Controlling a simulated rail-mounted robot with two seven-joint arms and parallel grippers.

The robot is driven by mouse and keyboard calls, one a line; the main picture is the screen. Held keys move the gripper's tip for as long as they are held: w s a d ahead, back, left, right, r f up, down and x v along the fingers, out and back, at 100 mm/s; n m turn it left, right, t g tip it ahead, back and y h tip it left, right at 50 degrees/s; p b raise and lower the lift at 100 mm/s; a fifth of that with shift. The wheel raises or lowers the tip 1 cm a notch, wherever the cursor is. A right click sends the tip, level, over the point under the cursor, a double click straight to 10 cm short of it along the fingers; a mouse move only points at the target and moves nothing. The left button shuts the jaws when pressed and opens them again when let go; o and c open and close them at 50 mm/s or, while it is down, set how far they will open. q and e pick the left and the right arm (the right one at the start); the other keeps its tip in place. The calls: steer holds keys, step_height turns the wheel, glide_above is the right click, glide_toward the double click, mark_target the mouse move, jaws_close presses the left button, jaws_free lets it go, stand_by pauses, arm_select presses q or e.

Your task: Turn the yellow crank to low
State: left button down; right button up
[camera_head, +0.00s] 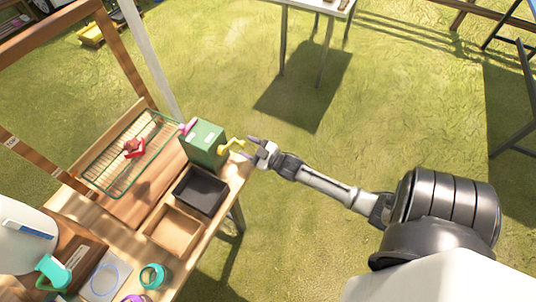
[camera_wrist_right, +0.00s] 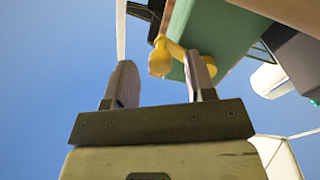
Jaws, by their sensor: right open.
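The yellow crank (camera_head: 231,144) sticks out from the right side of a green box (camera_head: 204,145) at the table's right edge. My right gripper (camera_head: 257,148) is open just right of the crank. In the right wrist view the yellow crank (camera_wrist_right: 163,58) shows beyond the two fingertips, its knob nearer the right finger, and the green box (camera_wrist_right: 215,30) rises behind it. The open right gripper (camera_wrist_right: 160,82) has nothing held between its fingers. Whether a finger touches the crank I cannot tell. Any low marking is not readable. My left gripper is not in view.
The wooden table (camera_head: 133,208) holds a black tray (camera_head: 200,190), a tan tray (camera_head: 173,229), a wire rack (camera_head: 107,172) with a red item, and teal cups (camera_head: 152,276). A wooden frame post stands at the left. Open grass lies right of the table.

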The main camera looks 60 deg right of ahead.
steer(key=s, duration=1.1)
steer(key=shift+s+a+p, duration=0.25)
steer(key=shift+s+p, duration=0.05)
steer(key=shift+p, duration=0.1)
steer(key=shift+f, duration=0.15)
